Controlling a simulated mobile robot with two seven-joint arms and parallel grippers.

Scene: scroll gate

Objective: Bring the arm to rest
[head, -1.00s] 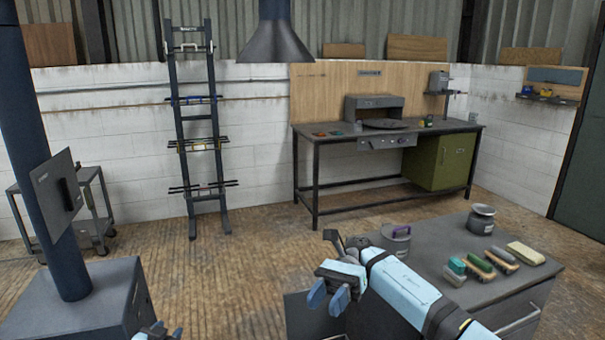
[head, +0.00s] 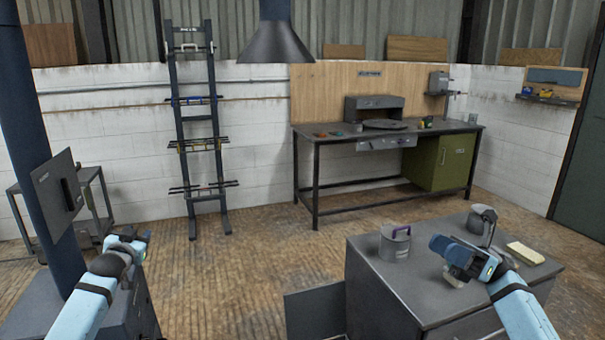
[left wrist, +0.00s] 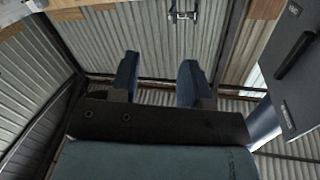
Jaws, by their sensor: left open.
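My left arm comes in from the lower left of the head view, with its gripper (head: 130,238) raised in front of the dark column and its base. In the left wrist view the two blue fingers of my left gripper (left wrist: 160,80) stand wide apart with nothing between them. My right arm comes in from the lower right, and its gripper (head: 448,258) is over the grey cabinet top (head: 420,295). Whether its fingers are apart or closed does not show. It hides the brushes seen there before.
A grey pot with a purple handle (head: 395,243) stands left of my right gripper. A metal jar (head: 482,216) and a pale yellow block (head: 525,253) are on its other side. A workbench (head: 330,136) and a rack (head: 200,145) stand at the back wall. The middle floor is clear.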

